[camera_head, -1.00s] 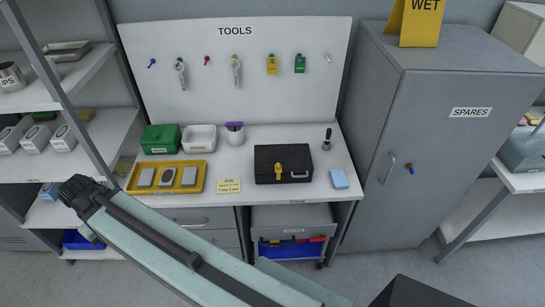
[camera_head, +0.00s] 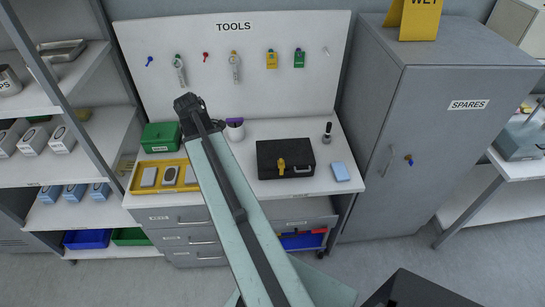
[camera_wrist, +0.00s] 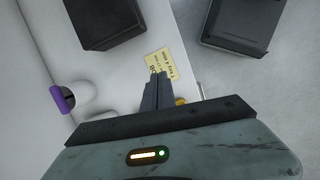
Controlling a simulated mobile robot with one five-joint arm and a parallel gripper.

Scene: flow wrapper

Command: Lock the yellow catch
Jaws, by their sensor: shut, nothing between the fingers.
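The yellow catch (camera_head: 281,165) is on the front of a black case (camera_head: 300,152) on the white bench. The case is upright and looks closed. At this size I cannot tell how the catch is set. In the wrist view the black case (camera_wrist: 100,22) shows at upper left, and I cannot make out the catch there. My gripper (camera_wrist: 156,76) is shut and empty, with its tips in front of the yellow job card (camera_wrist: 160,63), apart from the case. In the head view my arm reaches over the bench left of the case and its fingers do not show.
A yellow tray (camera_head: 130,184) and green box (camera_head: 160,138) lie left of my arm. A white cup (camera_head: 236,133) stands beside it. A blue block (camera_head: 340,172) and dark stamp-like item (camera_head: 327,133) are right of the case. A grey cabinet (camera_head: 440,150) stands at right.

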